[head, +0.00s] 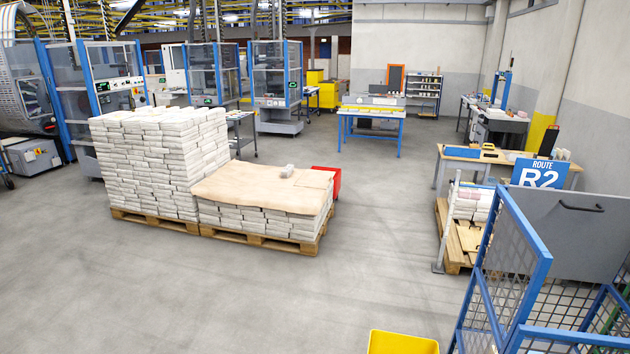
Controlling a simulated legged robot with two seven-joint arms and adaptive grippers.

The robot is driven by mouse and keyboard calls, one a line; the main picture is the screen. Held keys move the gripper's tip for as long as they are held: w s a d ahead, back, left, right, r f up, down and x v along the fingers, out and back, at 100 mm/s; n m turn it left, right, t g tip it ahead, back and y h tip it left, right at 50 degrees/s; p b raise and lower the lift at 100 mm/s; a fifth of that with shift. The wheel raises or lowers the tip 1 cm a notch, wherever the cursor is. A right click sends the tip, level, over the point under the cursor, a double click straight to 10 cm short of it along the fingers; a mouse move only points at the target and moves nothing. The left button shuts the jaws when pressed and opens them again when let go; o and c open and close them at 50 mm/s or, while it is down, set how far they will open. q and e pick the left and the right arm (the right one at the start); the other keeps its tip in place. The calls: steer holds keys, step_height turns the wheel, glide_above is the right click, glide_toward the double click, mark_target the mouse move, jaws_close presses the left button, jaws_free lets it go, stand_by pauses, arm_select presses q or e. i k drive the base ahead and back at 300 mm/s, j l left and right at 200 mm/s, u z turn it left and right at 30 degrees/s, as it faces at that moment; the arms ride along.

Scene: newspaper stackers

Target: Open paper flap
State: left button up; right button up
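A sheet of brown paper (262,186) lies over the top of a low stack of newspaper bundles (258,221). The sheet droops a little over the front and right edges. A smaller brown piece or fold (310,178) shows at its back right corner. A small grey block (287,171) sits at the back edge of the sheet. The stack rests on a wooden pallet (265,242). Neither of my grippers is in the head view.
A taller stack of bundles (160,160) stands directly left. A red bin (328,182) is behind the low stack. A blue mesh cage (540,270) stands front right, with a yellow bin (402,343) at the bottom edge. Open grey floor (240,310) lies in front of the pallets.

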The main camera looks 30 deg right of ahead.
mark_target(318, 179)
steer(key=i+u, duration=0.25)
steer(key=i+z, duration=0.2)
steer(key=i, duration=0.3)
steer(key=i+z, duration=0.2)
steer(key=i, duration=0.35)
steer(key=i+z, duration=0.2)
steer(key=i, duration=0.3)
steer(key=i+j+z, duration=0.2)
steer(key=i, duration=0.3)
steer(key=i+j+z, duration=0.2)
steer(key=i, duration=0.3)
steer(key=i+l+z, duration=0.15)
steer(key=i+z, duration=0.15)
steer(key=i, duration=0.25)
steer(key=i+z, duration=0.35)
steer(key=i, duration=0.2)
steer(key=i+z, duration=0.3)
steer(key=i, duration=0.25)
steer(key=i+j+z, duration=0.3)
steer(key=i, duration=0.2)
steer(key=i+l, duration=0.1)
steer(key=i, duration=0.45)
steer(key=i+l, duration=0.15)
steer(key=i, duration=0.35)
steer(key=i+l, duration=0.1)
steer(key=i, duration=0.45)
steer(key=i+l, duration=0.1)
steer(key=i, duration=0.45)
